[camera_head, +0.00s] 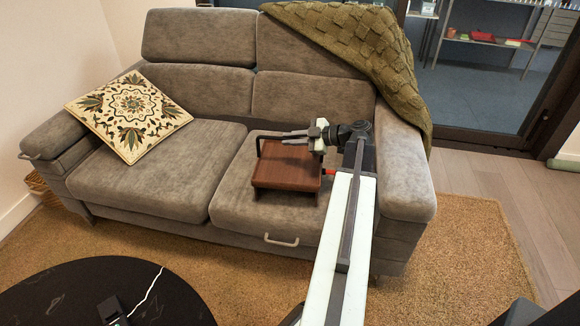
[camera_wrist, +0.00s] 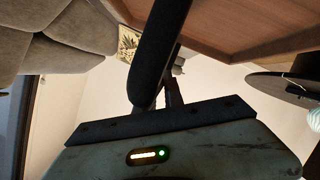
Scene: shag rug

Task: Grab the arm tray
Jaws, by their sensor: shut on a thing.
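The arm tray (camera_head: 287,170) is a brown wooden tray with a dark frame. It is over the right seat cushion of the grey sofa and looks roughly level; I cannot tell whether it still touches the cushion. My gripper (camera_head: 297,136) is at the tray's far edge and is shut on it. In the wrist view the tray's wooden surface (camera_wrist: 265,25) fills the upper right, beside my dark gripper fingers (camera_wrist: 168,70). The exact place of the grip is partly hidden by the fingers.
The grey sofa (camera_head: 170,165) holds a patterned cushion (camera_head: 130,112) on its left seat. A green knitted blanket (camera_head: 350,40) drapes over its right back corner. A round black table (camera_head: 80,285) stands at the front left. The tan rug (camera_head: 470,250) is clear at right.

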